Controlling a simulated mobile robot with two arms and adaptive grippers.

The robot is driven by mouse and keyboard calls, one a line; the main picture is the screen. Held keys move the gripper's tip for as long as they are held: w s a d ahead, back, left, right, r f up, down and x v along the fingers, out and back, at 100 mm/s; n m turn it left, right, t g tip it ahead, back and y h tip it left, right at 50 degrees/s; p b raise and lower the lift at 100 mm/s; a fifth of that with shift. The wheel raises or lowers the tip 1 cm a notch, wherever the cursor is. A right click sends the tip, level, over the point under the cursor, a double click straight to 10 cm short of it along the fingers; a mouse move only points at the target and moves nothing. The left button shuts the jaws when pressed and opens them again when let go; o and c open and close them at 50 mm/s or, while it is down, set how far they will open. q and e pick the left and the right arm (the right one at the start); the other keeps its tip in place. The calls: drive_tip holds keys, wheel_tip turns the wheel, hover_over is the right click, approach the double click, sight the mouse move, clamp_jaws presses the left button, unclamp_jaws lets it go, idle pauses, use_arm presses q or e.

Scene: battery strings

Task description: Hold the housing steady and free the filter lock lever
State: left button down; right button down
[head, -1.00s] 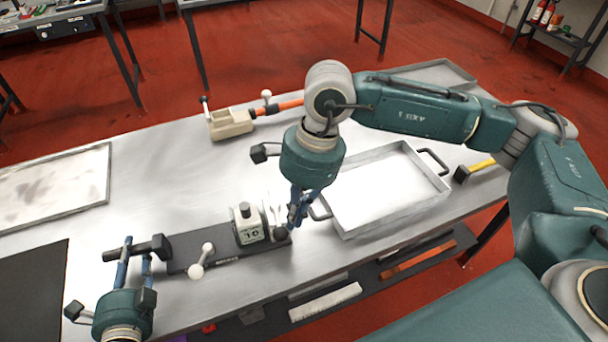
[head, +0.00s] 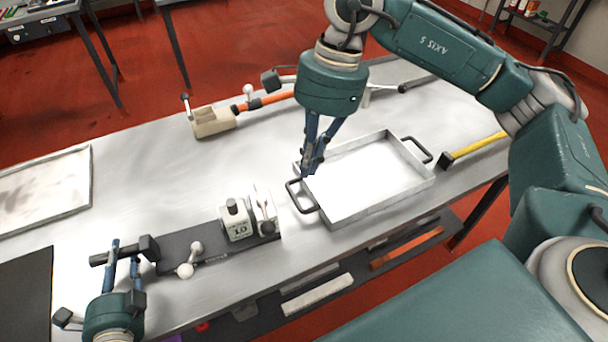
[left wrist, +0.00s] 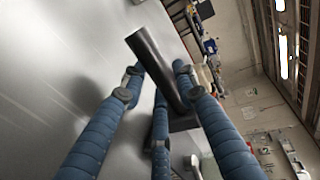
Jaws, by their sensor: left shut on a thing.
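The housing is a small white block (head: 236,226) with a dark cap and a number label, standing on a dark base plate (head: 215,252). At its right side stand pale upright pieces (head: 262,205) with a small grey knob; I cannot tell which piece is the lock lever. A white lever with ball ends (head: 190,262) lies on the plate's left part. My left gripper (head: 124,250) is shut on a dark crossbar (head: 104,258) at the plate's left end; the bar shows between its fingers in the left wrist view (left wrist: 155,65). My right gripper (head: 311,170) is shut, empty, above the tray's left handle, apart from the housing.
A pale tray (head: 355,214) with dark handles stands right of the housing. A beige fixture (head: 212,122) with an orange bar is behind. A yellow-handled hammer (head: 475,149) lies at the right. A flat pan (head: 40,225) and dark mat (head: 25,290) are left.

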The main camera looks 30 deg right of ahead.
use_arm(q)
drive_tip(key=shift+r, duration=0.1)
drive_tip(key=c, duration=1.3)
unclamp_jaws()
drive_tip(key=shift+o, duration=0.2)
drive_tip(key=shift+s, duration=0.15)
